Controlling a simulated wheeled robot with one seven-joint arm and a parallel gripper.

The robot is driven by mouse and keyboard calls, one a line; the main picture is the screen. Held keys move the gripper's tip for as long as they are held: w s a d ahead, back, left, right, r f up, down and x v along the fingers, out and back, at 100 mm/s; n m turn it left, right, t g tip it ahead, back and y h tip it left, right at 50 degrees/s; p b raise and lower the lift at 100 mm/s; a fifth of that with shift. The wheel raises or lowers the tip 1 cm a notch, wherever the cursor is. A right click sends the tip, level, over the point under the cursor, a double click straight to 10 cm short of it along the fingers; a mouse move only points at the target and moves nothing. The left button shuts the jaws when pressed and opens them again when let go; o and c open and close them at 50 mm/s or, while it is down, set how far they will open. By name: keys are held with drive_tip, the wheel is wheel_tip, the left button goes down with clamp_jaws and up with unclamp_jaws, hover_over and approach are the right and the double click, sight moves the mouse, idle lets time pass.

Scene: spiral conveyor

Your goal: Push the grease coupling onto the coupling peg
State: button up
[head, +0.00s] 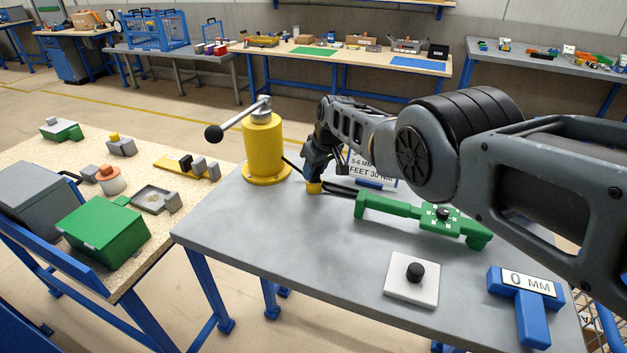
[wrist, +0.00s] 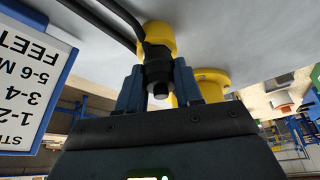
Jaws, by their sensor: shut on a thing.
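My gripper (head: 314,172) points down at the table, right of the yellow pump. In the wrist view its two fingers (wrist: 158,68) are shut on the dark grease coupling (wrist: 158,78), one finger on each side. A yellow piece (head: 314,187), which looks like the coupling peg, is directly below the fingertips. It also shows in the wrist view (wrist: 160,38), in line with the coupling and against it or very close. The fingers hide most of the coupling in the head view. I cannot tell how far the coupling sits on the peg.
The yellow pump (head: 262,150) with its lever stands left of my gripper. Black hoses (wrist: 98,14) run close by. A sign (head: 372,168) and a green fixture (head: 400,206) are to the right. A white plate (head: 400,290) and blue gauge stand (head: 528,305) are nearer. The table's front left is clear.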

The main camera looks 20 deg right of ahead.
drive_tip(key=shift+f+b, duration=0.3)
drive_tip(key=shift+b, duration=0.15)
drive_tip(key=o, duration=1)
drive_tip(key=shift+r, duration=0.2)
drive_tip(key=shift+d+r+p, duration=0.1)
drive_tip(key=shift+r+p, duration=0.25)
drive_tip(key=shift+p, duration=0.2)
drive_tip(key=shift+p+v, duration=0.65)
drive_tip(key=shift+v, duration=2.8)
drive_tip(key=shift+s+f, duration=0.1)
drive_tip(key=shift+s, duration=0.05)
